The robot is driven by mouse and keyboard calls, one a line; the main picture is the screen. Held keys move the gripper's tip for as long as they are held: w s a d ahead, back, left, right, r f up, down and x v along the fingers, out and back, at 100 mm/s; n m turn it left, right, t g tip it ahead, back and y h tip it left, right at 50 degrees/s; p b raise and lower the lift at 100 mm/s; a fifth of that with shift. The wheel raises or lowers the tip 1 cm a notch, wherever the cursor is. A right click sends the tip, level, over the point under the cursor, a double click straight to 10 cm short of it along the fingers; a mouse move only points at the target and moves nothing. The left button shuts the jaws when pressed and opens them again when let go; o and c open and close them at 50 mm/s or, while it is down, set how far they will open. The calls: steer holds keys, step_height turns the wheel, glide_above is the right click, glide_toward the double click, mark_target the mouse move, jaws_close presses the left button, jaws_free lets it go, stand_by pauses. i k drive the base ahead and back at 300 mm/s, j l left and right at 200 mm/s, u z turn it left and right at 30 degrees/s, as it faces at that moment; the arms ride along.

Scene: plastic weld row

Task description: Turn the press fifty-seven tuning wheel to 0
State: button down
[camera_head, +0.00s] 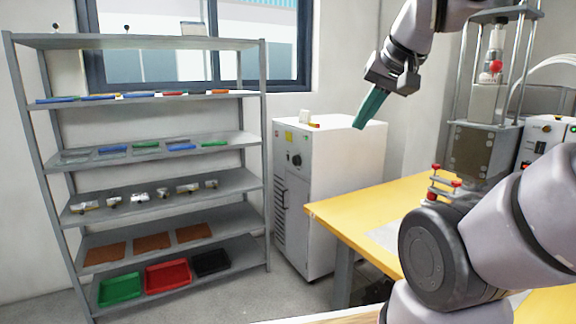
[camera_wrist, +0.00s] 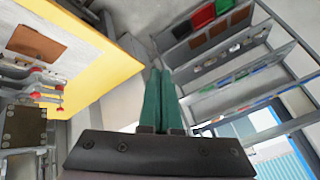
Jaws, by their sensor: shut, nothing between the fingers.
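My gripper (camera_head: 359,126) hangs in the air above and in front of the white cabinet, its green fingers pointing down. In the wrist view my gripper (camera_wrist: 160,72) is shut and empty, with the two fingers side by side. A press (camera_head: 488,110) with metal columns stands at the right, behind the yellow table; part of it also shows at the left of the wrist view (camera_wrist: 24,128). My arm hides part of the press's lower right side. I cannot make out a tuning wheel, its number or its setting in either view.
The white cabinet (camera_head: 345,155) has a dark round knob (camera_head: 296,160) on its front. The yellow table (camera_head: 385,205) carries a red-knobbed fixture (camera_head: 443,185). A grey shelf rack (camera_head: 160,45) with trays and parts stands left. Floor between rack and table is partly clear.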

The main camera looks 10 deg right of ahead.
mark_target(296, 160)
steer(key=i+j, duration=0.15)
steer(key=i, duration=0.4)
steer(key=i+j, duration=0.15)
steer(key=i, duration=0.4)
steer(key=i+j, duration=0.15)
steer(key=i, duration=0.45)
steer(key=i+j, duration=0.15)
steer(key=i, duration=0.4)
